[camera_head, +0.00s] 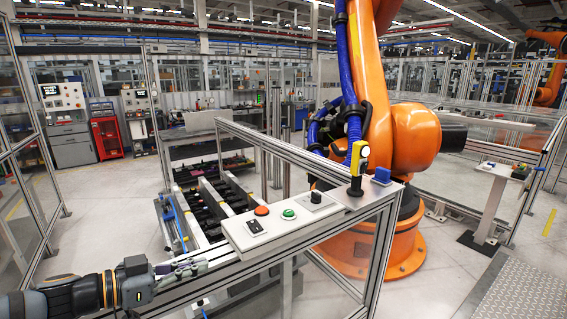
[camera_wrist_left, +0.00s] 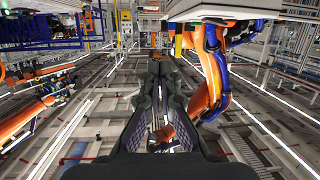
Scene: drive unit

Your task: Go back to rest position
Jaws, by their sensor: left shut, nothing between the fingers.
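My left gripper (camera_head: 200,268) reaches in from the lower left in the head view, at the near side of the control panel. Its fingers are shut with nothing between them. In the left wrist view the closed fingers (camera_wrist_left: 157,68) fill the middle of the picture. The white control panel (camera_head: 330,220) sits on the aluminium fence rail, with a red button (camera_head: 261,210), a green button (camera_head: 288,214) and black switches. The gripper appears left of and below these buttons; whether it touches the rail cannot be told. My right gripper is not in view.
A large orange robot arm (camera_head: 385,130) stands behind the fence. The aluminium fence frame (camera_head: 300,165) runs close by my left arm. A pedestal (camera_head: 487,208) with a small panel stands at right. Red (camera_head: 106,135) and grey cabinets stand far left. Grey floor at left is clear.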

